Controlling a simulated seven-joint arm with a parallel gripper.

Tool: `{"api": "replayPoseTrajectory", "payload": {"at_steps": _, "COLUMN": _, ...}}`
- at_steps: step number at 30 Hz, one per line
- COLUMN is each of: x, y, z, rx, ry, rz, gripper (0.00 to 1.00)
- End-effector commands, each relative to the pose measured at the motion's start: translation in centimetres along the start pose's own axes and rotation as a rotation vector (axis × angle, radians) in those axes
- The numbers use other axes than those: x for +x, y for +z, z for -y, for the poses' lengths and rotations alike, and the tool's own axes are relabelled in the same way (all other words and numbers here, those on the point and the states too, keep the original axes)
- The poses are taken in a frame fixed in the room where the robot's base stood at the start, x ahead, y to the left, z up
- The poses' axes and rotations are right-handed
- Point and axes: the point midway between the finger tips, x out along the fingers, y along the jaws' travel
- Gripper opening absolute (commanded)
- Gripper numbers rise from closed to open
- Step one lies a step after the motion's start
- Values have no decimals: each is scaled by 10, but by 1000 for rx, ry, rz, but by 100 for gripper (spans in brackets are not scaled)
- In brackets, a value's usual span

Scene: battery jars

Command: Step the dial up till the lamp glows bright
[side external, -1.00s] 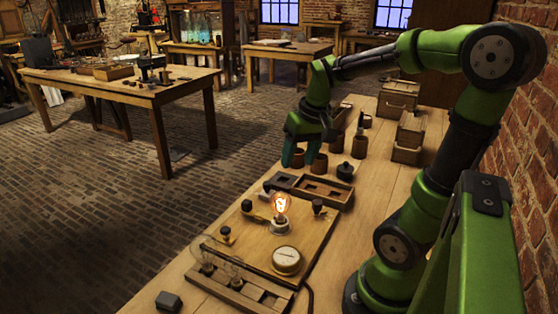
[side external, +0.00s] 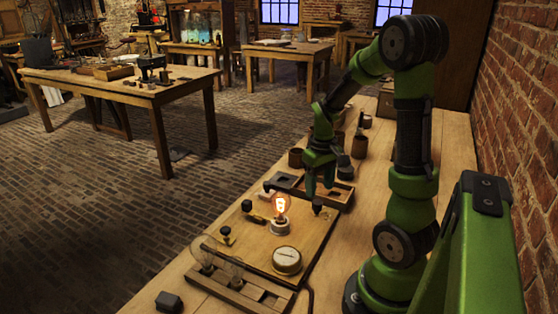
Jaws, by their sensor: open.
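The lamp (side external: 281,208) is a clear bulb on a white base, and its filament glows orange. It stands on a wooden board (side external: 312,240). A round white-faced gauge (side external: 287,260) sits on the board in front of the lamp. A black knob (side external: 317,206) stands at the board's far right corner; whether it is the dial I cannot tell. My gripper (side external: 319,192) is open and points down close above this knob. Contact between them cannot be made out.
Two more black knobs (side external: 247,206) (side external: 226,238) stand along the board's left side. A compartment tray (side external: 340,197) and brown cups (side external: 296,158) lie beyond.

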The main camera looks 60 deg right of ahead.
Motion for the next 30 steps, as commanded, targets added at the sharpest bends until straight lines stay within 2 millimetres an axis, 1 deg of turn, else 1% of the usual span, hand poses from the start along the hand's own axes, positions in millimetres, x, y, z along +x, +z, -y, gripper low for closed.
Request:
{"api": "replayPoseTrajectory", "payload": {"at_steps": 1, "x": 12, "y": 1, "z": 0, "rx": 0, "ry": -1, "rz": 6, "gripper": 57}}
{"api": "replayPoseTrajectory", "payload": {"at_steps": 3, "x": 24, "y": 1, "z": 0, "rx": 0, "ry": -1, "rz": 5, "gripper": 57}}
{"api": "replayPoseTrajectory", "payload": {"at_steps": 6, "x": 38, "y": 0, "z": 0, "rx": 0, "ry": -1, "rz": 3, "gripper": 57}}
{"api": "replayPoseTrajectory", "payload": {"at_steps": 9, "x": 47, "y": 0, "z": 0, "rx": 0, "ry": -1, "rz": 2, "gripper": 57}}
{"api": "replayPoseTrajectory", "payload": {"at_steps": 13, "x": 52, "y": 0, "z": 0, "rx": 1, "ry": -1, "rz": 0, "gripper": 57}}
{"api": "replayPoseTrajectory", "payload": {"at_steps": 20, "x": 53, "y": 0, "z": 0, "rx": 0, "ry": 0, "rz": -1, "gripper": 57}}
{"api": "replayPoseTrajectory", "payload": {"at_steps": 21, "x": 52, "y": 0, "z": 0, "rx": 0, "ry": 0, "rz": -1, "gripper": 55}}
{"api": "replayPoseTrajectory", "payload": {"at_steps": 29, "x": 52, "y": 0, "z": 0, "rx": 0, "ry": 0, "rz": -1, "gripper": 15}}
{"api": "replayPoseTrajectory", "payload": {"at_steps": 30, "x": 52, "y": 0, "z": 0, "rx": 0, "ry": 0, "rz": -1, "gripper": 9}}
